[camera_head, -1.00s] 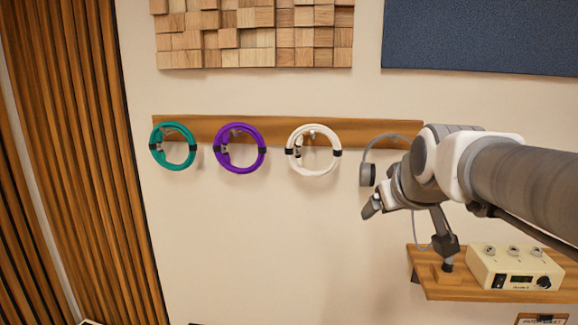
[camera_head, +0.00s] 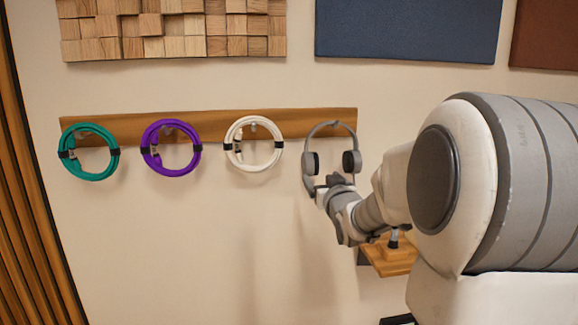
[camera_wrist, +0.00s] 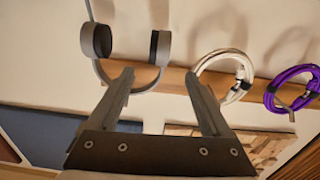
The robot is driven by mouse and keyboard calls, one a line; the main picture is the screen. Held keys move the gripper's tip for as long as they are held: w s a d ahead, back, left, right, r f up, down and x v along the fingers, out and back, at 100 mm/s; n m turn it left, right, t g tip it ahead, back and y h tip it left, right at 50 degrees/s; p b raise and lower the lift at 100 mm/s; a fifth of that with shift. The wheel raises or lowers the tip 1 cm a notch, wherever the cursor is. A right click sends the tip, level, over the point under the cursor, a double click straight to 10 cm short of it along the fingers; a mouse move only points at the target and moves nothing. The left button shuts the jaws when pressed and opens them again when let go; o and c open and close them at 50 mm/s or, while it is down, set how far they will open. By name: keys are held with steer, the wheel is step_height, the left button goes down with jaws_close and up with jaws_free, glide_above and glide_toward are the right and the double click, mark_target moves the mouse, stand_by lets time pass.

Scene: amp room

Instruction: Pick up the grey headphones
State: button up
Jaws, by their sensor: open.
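The grey headphones (camera_head: 350,162) hang by their band from the right end of a wooden wall rail (camera_head: 215,124), with two dark-padded ear cups hanging down. My gripper (camera_head: 328,184) is just below and in front of the ear cups in the head view. In the wrist view, which looks inverted, my gripper (camera_wrist: 159,75) is open with two dark fingers apart. One headphone ear cup (camera_wrist: 161,46) shows between and just beyond the fingertips. The left finger overlaps part of the band in that view. I cannot tell whether anything touches.
Coiled white (camera_head: 253,144), purple (camera_head: 171,148) and teal (camera_head: 89,152) cables hang along the rail left of the headphones. A small wooden shelf (camera_head: 390,258) is below right, partly hidden by my arm. The wall below the cables is clear.

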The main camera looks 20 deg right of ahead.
mark_target(311, 167)
steer(key=p+x, duration=0.1)
steer(key=x, duration=1)
steer(key=shift+w+f, duration=0.1)
steer(key=shift+w, duration=0.35)
steer(key=shift+r+p+x, duration=0.2)
steer(key=shift+p+x, duration=0.2)
steer(key=shift+x, duration=0.95)
steer(key=shift+r+p+x, duration=0.25)
steer(key=shift+p+x, duration=0.1)
steer(key=shift+x, duration=0.95)
steer(key=shift+d, duration=0.2)
jaws_close()
